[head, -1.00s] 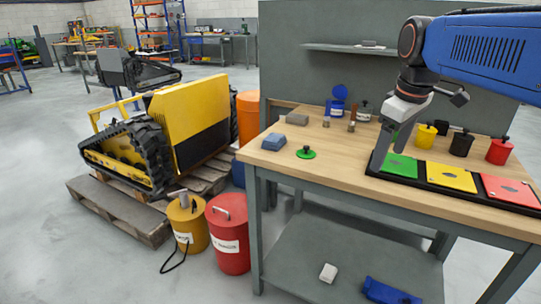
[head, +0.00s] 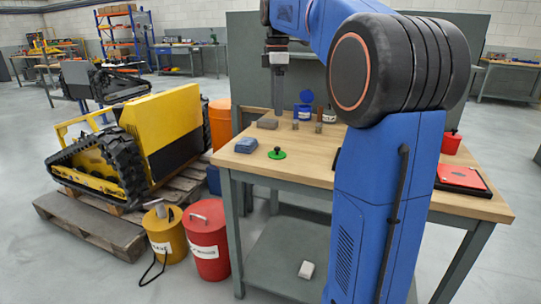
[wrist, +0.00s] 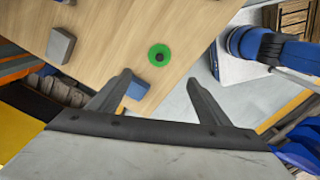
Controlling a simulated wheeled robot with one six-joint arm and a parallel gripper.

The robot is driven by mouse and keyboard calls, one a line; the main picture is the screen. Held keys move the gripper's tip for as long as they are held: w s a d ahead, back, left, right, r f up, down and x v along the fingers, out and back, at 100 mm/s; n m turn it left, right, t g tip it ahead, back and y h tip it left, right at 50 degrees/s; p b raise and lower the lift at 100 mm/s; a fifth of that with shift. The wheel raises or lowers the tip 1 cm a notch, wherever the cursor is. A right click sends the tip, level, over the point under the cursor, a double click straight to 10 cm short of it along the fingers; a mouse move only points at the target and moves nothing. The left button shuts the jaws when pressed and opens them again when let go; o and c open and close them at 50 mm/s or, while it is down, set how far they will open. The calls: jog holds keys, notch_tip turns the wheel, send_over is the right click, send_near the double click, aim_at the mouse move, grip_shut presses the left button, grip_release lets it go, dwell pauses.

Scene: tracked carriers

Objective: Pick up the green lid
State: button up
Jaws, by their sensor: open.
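The green lid (head: 277,153) lies flat on the wooden workbench near its left front part, with a dark knob on top. It also shows in the wrist view (wrist: 160,55), ahead of the fingertips and apart from them. My gripper (head: 278,108) points down above the bench, behind the lid in the head view. In the wrist view my gripper (wrist: 157,82) has its two fingers spread wide with nothing between them but bench and a blue block.
A blue block (head: 247,145) sits left of the lid and a grey block (head: 267,124) behind it. A blue container (head: 304,113) stands farther back. A red pot (head: 451,143) and red tray panel (head: 461,177) show at right. My arm hides the bench's middle.

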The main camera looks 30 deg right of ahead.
aim_at(277, 151)
jog(key=f, duration=1.5)
jog(key=shift+d+f, duration=0.2)
jog(key=c, duration=1.1)
